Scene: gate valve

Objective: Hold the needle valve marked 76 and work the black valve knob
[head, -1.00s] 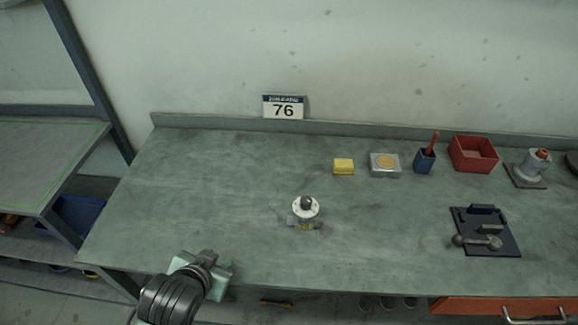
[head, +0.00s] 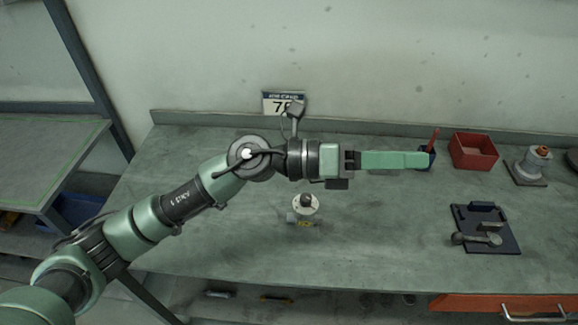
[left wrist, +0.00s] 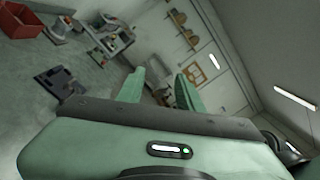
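The valve is not in that view. My right gripper is not in view.
A dark fixture plate (head: 485,240) with a lever lies at the right of the bench. A red bin (head: 473,151), a blue cup (head: 427,163) and a grey-orange device (head: 532,166) stand along the back. The bench around the valve is clear.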

